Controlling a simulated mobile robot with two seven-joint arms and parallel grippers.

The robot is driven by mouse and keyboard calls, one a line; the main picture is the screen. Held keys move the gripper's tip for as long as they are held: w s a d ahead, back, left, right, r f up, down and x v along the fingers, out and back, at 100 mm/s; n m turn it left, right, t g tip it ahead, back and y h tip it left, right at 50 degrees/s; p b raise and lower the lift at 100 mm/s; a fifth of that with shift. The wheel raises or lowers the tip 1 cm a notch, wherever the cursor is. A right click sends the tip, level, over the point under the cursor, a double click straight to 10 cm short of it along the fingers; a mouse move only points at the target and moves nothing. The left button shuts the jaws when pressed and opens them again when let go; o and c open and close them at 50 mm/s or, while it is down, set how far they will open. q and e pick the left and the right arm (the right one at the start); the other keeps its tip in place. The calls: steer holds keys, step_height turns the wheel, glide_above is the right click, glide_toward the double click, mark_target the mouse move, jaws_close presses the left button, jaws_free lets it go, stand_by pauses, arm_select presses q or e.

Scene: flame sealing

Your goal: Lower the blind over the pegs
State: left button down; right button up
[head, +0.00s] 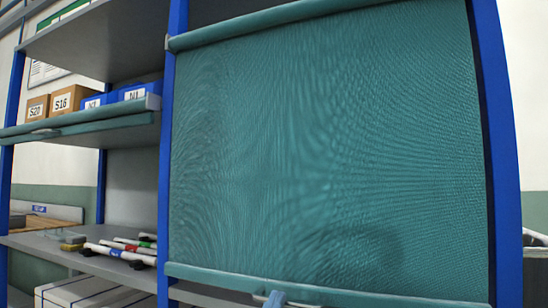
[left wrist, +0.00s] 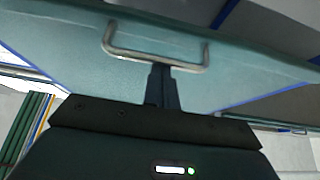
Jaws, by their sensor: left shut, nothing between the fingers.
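The teal mesh blind (head: 330,150) hangs down across the right-hand bay between two blue posts. Its bottom bar (head: 400,298) is near the lower edge of the head view. A U-shaped metal handle (left wrist: 207,57) on the bar shows in the left wrist view. My left gripper (head: 274,299) is at the bar, only its tip showing in the head view. In the left wrist view its dark fingers (left wrist: 162,80) are shut and empty, close to the handle; whether they touch it I cannot tell. No pegs show. My right gripper is not in view.
The left bay has a shelf with brown boxes (head: 70,99) and blue bins (head: 135,92). Marker-like rods (head: 120,252) lie on a lower shelf. A blue post (head: 168,180) separates the bays. A white box (head: 75,292) sits below.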

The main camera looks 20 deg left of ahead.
arm_select(q)
steer(key=shift+f+b, duration=0.55)
steer(key=shift+f, duration=1)
